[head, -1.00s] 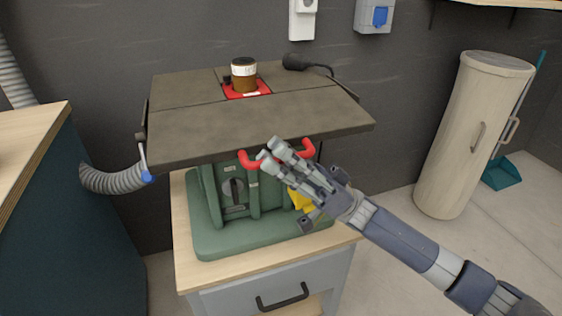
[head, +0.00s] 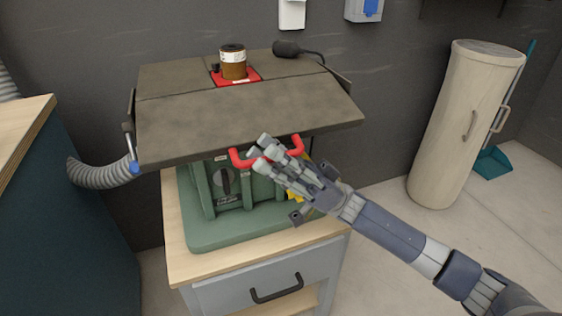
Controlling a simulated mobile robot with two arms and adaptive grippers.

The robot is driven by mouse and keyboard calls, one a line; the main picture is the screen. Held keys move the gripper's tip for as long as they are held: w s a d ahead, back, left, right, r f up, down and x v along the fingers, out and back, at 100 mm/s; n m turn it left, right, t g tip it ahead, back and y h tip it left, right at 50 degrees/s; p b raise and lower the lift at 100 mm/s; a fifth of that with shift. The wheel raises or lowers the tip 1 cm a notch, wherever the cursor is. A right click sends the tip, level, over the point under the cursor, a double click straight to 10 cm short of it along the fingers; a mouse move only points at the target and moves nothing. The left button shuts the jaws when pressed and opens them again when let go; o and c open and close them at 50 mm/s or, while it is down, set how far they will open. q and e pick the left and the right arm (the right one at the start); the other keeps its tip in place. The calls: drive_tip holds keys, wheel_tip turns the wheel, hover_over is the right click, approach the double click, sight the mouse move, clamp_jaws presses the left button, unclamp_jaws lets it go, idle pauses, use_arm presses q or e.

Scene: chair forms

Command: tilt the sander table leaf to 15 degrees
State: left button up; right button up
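The sander table has a dark brown top, and its front leaf (head: 250,115) slopes down toward me from a seam across the top. I cannot read its angle. A red U-shaped handle (head: 297,146) is fixed at the leaf's front edge. My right gripper (head: 262,150) is at the middle of this handle with its fingers closed over the bar, which they partly hide. The green machine base (head: 210,232) with a dark knob (head: 223,183) stands below the leaf. A brown sanding drum (head: 233,66) rises from a red plate behind the seam. My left gripper is out of view.
The machine stands on a wood-topped cabinet (head: 185,265) with a drawer. A grey hose (head: 100,174) with a blue-ended lever (head: 134,160) is at the left, near a dark cabinet (head: 65,220). A beige cylinder (head: 455,130) stands right; floor before it is clear.

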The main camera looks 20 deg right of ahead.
drive_tip(key=v, duration=1.2)
drive_tip(key=shift+r, duration=0.1)
